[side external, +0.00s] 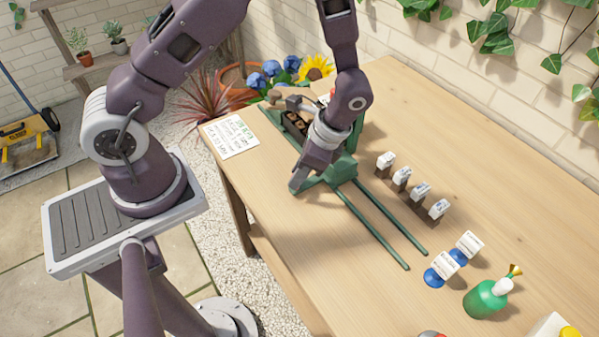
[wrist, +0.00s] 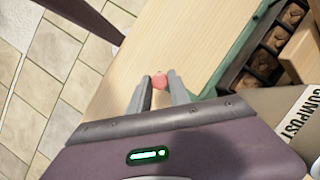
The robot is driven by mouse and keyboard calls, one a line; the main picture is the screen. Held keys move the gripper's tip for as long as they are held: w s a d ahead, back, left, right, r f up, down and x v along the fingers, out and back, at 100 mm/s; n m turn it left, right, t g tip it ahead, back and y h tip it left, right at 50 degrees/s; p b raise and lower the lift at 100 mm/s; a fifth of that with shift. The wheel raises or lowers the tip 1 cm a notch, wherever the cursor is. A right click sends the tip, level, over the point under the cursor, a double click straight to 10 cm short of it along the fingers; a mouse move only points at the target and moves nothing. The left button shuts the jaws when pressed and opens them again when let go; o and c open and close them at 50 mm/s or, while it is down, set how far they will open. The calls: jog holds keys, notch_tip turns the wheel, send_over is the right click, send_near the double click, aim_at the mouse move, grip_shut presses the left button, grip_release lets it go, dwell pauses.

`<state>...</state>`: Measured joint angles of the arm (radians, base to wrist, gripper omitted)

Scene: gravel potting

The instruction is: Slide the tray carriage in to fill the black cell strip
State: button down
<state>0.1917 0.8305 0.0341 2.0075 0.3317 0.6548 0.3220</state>
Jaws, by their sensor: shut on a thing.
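The green tray carriage (side external: 342,168) sits at the far end of two green rails (side external: 385,222) on the wooden table, partly hidden by my arm. Its green edge (wrist: 236,48) shows in the wrist view. My gripper (side external: 297,187) is low at the carriage's near side. In the wrist view my gripper (wrist: 161,80) is shut on a small reddish knob (wrist: 160,81). What the knob joins is hidden.
A compost sack (wrist: 292,112) is close beside the strip. Several white-labelled blocks (side external: 420,191) stand right of the rails. A written card (side external: 231,137) lies at the table's left corner.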

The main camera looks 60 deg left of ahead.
jog(key=c, duration=1.2)
grip_release()
jog(key=shift+c, duration=0.2)
jog(key=v, duration=0.7)
